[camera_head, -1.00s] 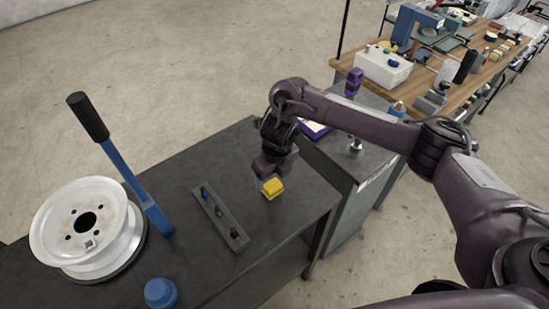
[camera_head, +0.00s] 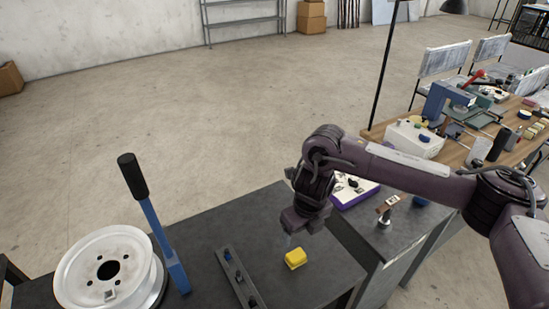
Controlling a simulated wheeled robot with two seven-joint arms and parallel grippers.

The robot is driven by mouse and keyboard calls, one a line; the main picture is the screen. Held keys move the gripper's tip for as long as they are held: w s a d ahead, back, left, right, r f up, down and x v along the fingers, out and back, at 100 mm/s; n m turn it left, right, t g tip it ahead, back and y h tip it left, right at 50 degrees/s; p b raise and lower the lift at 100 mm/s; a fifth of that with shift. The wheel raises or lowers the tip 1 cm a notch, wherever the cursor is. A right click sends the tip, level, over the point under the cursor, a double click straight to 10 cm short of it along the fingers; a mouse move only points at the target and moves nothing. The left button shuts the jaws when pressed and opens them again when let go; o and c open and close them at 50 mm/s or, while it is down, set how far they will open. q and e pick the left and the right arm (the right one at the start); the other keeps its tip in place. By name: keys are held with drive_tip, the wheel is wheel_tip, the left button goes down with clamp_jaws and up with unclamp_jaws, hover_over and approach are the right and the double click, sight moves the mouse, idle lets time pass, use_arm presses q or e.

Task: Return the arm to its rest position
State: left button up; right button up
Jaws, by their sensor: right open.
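My right arm comes in from the right edge of the head view. Its gripper (camera_head: 289,238) points down above the dark table (camera_head: 225,222), just behind and above a small yellow block (camera_head: 295,259). The gripper is open. The block rests on the table, and a small gap seems to lie between it and the fingers. The fingertips are small and hard to make out. My left gripper is not in view.
A white wheel rim (camera_head: 80,265) and a blue lever with a black grip (camera_head: 160,225) stand at the left. A narrow dark tray (camera_head: 236,283) lies left of the block. A grey cabinet (camera_head: 400,232) and a cluttered wooden bench (camera_head: 460,150) are at the right.

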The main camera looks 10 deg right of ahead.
drive_tip(key=s+a+f+m+t+y, duration=0.1)
drive_tip(key=s+a+y, duration=0.1)
drive_tip(key=a, duration=0.6)
drive_tip(key=s+a+f+m+y, duration=0.1)
drive_tip(key=s+a+m+y, duration=0.1)
drive_tip(key=a, duration=0.5)
drive_tip(key=s+a+r+m+t+y, duration=0.35)
drive_tip(key=a+r+m, duration=0.25)
drive_tip(key=a+m, duration=0.3)
drive_tip(key=d+m+t+h, duration=0.2)
drive_tip(key=d+m+h, duration=0.3)
drive_tip(key=d+m, duration=0.9)
drive_tip(key=s+d+f+m+g+h, duration=0.3)
drive_tip(key=s+d+f+m+g, duration=0.3)
drive_tip(key=s+d+m, duration=0.7)
wheel_tip(320, 180, down, 34)
drive_tip(key=s+d+r+n+b, duration=0.1)
drive_tip(key=s+b, duration=0.1)
drive_tip(key=s+d+f+b, duration=0.1)
drive_tip(key=s+d+f, duration=0.2)
drive_tip(key=s+f, duration=1.5)
drive_tip(key=shift+s+d+f+g, duration=0.2)
drive_tip(key=shift+f+g, duration=0.05)
drive_tip(key=shift+g, duration=0.2)
